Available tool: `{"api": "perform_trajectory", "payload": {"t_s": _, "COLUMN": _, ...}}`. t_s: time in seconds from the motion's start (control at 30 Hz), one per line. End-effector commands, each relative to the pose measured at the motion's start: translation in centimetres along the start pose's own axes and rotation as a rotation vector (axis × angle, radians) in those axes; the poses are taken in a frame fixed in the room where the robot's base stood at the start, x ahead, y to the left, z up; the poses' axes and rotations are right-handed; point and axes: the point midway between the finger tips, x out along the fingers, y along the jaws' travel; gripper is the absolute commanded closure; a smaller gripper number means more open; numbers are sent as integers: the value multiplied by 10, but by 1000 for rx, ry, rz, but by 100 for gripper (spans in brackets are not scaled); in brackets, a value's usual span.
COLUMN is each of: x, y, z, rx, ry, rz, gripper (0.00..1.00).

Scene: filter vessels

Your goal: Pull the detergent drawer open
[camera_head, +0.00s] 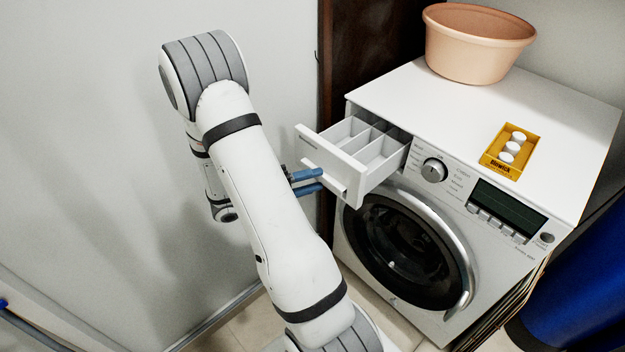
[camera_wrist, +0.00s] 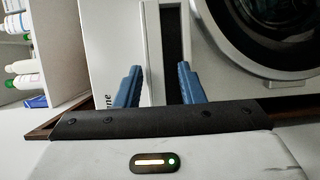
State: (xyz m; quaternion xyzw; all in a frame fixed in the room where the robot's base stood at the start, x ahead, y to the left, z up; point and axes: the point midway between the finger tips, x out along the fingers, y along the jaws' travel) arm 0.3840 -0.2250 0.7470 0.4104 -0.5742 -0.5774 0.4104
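The white detergent drawer (camera_head: 375,152) stands pulled out from the upper left of the washing machine's front, its compartments showing empty. Its front carries a pale handle bar (camera_head: 325,180). My gripper (camera_head: 321,180) has two blue fingers at this bar, on the drawer's outer side. In the wrist view my gripper (camera_wrist: 159,78) has its fingers spread apart, with a white upright strip and a dark gap showing between them. I cannot tell whether either finger touches the handle. The white washing machine (camera_head: 455,240) has a dark round door below the drawer, shut.
A peach tub (camera_head: 478,45) and a yellow tray (camera_head: 497,158) with white round pieces are on the machine's top. A dark wooden panel (camera_head: 350,65) stands behind. A blue object (camera_head: 580,290) is at the right. Bottles on shelves (camera_wrist: 25,68) show in the wrist view.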

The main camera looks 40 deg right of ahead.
Motion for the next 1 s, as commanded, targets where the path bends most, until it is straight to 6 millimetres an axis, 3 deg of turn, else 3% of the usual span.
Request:
{"api": "perform_trajectory", "payload": {"t_s": 0.27, "x": -2, "y": 2, "z": 0, "rx": 2, "ry": -1, "rz": 2, "gripper": 65}}
{"api": "perform_trajectory", "payload": {"t_s": 0.7, "x": -67, "y": 1, "z": -1, "rx": 2, "ry": 0, "rz": 1, "gripper": 65}}
{"api": "perform_trajectory", "payload": {"t_s": 1.0, "x": -78, "y": 1, "z": 0, "rx": 2, "ry": -3, "rz": 1, "gripper": 65}}
